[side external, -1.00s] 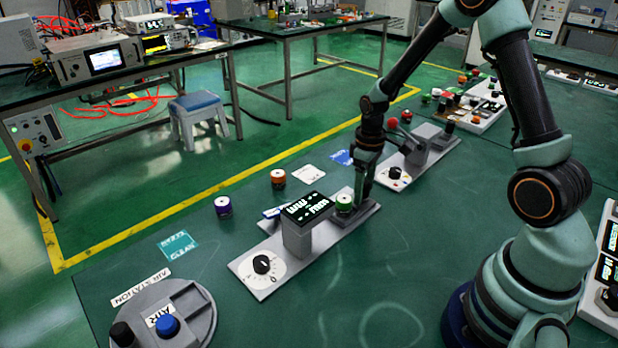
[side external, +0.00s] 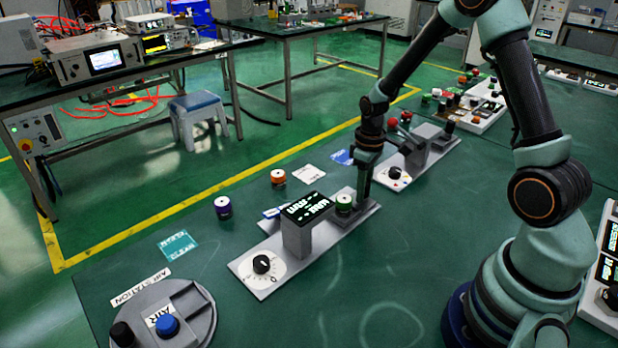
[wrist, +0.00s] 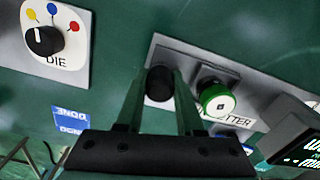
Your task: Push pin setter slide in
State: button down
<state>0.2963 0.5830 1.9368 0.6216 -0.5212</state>
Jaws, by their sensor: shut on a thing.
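The pin setter is a long grey base (side external: 262,290) with a raised display (side external: 306,206). In the wrist view its label, partly covered, reads "TTER". A green-topped piece (side external: 344,201) sits at its far end and also shows in the wrist view (wrist: 216,101). A black knob (wrist: 159,86) stands beside that piece on the grey plate. My gripper (side external: 364,198) is down at the far end of the base, and its fingers (wrist: 160,92) are shut on the black knob. The slide's travel is mostly hidden by my fingers.
A dial (side external: 262,265) is at the base's near end. A purple-topped piece (side external: 223,206) and an orange-topped piece (side external: 278,177) stand to the left. The die station (side external: 397,176) is behind my gripper. The round air station (side external: 190,320) is at front left. Open green table lies in front.

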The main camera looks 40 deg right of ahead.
aim_at(337, 217)
dwell(0.9)
jog(key=a, duration=0.9)
jog(key=shift+a, duration=0.3)
jog(key=c, duration=0.5)
grip_release()
jog(key=shift+c, duration=0.2)
jog(key=shift+r, duration=0.1)
notch_tip(337, 217, up, 12)
jog(key=shift+r, duration=0.1)
